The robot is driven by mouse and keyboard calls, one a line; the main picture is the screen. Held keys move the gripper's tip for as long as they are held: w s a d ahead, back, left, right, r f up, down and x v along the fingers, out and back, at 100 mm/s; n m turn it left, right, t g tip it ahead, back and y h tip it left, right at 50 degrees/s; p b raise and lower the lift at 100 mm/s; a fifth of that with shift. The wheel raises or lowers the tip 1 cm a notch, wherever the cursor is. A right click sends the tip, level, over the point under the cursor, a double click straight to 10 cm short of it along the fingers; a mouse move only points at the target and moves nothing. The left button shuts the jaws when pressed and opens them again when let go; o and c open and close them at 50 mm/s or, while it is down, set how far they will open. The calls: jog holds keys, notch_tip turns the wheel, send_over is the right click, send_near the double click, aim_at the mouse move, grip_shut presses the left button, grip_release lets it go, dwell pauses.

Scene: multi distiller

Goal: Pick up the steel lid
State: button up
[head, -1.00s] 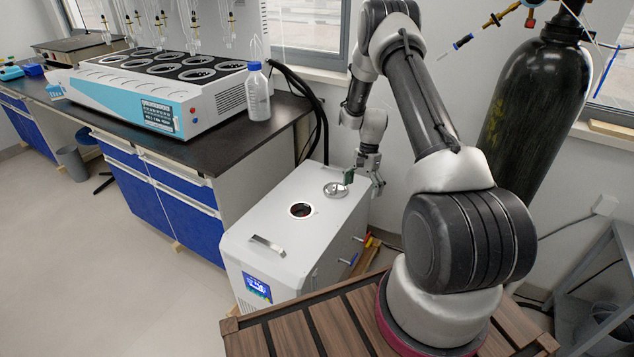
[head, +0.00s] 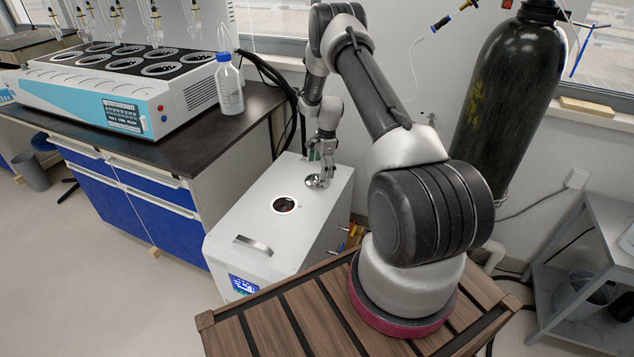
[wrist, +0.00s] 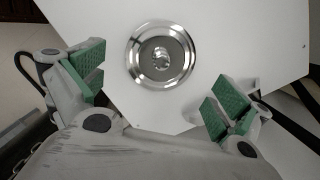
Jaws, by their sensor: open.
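The steel lid (head: 317,182) is a shiny round disc with a knob in its middle. It lies on the top of the white machine, at the far right part of it. In the wrist view the lid (wrist: 161,55) lies beyond the fingertips, roughly centred between the two green finger pads. My gripper (head: 322,158) is over the lid in the head view and hides part of it. In the wrist view my gripper (wrist: 155,85) is wide open with nothing between its pads. I cannot tell the exact height of the fingers above the lid.
The white machine (head: 262,218) has a dark round opening (head: 284,205) and a metal handle (head: 253,245) on its top. A lab bench (head: 200,140) with a blue-white heater unit (head: 140,95) and a bottle (head: 229,85) stands at left. A black gas cylinder (head: 508,100) stands at right.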

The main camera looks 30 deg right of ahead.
aim_at(318, 176)
jog(key=f, duration=0.2)
jog(key=a+f, duration=0.1)
jog(key=f, duration=0.1)
jog(key=shift+w, duration=0.15)
jog(key=c, duration=1.4)
jog(key=shift+c, duration=0.2)
